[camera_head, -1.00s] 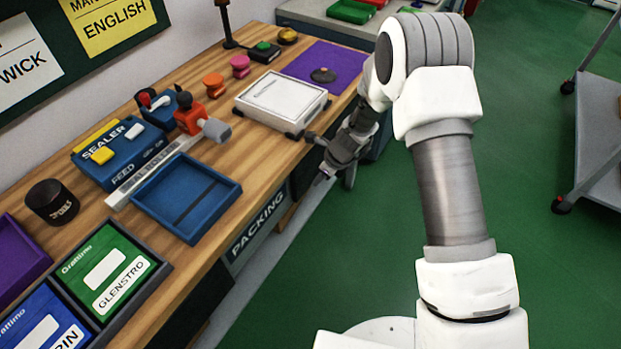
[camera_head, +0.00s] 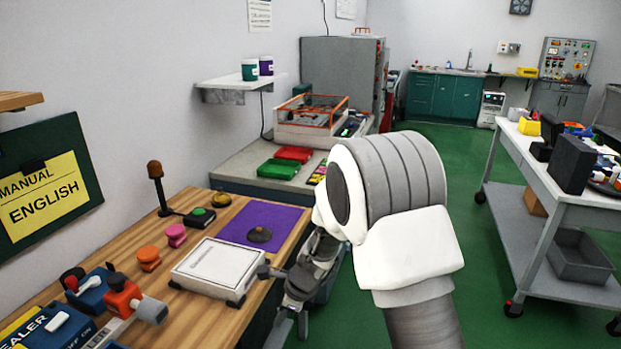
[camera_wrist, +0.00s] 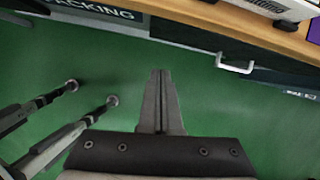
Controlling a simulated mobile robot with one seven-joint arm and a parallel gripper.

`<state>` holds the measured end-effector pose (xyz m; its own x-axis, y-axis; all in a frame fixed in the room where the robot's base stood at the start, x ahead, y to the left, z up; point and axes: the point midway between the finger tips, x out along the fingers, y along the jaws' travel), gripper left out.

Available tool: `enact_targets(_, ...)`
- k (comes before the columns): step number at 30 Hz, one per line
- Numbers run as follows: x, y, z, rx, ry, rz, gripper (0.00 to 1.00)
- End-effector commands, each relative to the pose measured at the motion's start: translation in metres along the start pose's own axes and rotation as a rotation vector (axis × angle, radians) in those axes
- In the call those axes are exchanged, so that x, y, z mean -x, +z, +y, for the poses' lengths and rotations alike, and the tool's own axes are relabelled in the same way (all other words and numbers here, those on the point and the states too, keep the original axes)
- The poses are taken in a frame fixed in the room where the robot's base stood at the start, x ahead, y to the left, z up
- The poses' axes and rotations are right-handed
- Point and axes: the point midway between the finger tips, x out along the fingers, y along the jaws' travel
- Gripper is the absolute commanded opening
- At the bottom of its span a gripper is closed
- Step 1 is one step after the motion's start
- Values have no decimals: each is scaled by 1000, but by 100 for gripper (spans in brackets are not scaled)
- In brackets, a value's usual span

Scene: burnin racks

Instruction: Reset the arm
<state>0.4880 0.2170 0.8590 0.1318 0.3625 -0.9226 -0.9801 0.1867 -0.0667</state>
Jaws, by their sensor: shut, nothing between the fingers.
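My gripper (camera_wrist: 160,100) is shut and empty in the wrist view, its two fingers together and pointing over the green floor. The packing bench's wooden edge and a cabinet handle (camera_wrist: 236,66) show beyond the fingers. In the head view my white arm covers the middle. My gripper is beside the right edge of the wooden bench (camera_head: 220,312), partly hidden by the arm, and its fingertips cannot be made out there.
On the bench are a white scale (camera_head: 216,268), a purple mat (camera_head: 285,225), a blue sealer (camera_head: 45,330) and colored knobs. A grey cart (camera_head: 540,195) stands at right. Green floor (camera_head: 490,290) lies open between them.

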Motion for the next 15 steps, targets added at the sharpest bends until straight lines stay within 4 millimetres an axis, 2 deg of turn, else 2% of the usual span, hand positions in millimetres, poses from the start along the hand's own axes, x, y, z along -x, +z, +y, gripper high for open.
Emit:
enact_targets(1,26,4,-2,62,-16,-10,0)
enact_targets(3,57,6,-2,168,-32,-15,0)
enact_targets(8,124,5,7,411,-68,-9,0)
enact_targets(15,214,-8,33,767,-120,44,0)
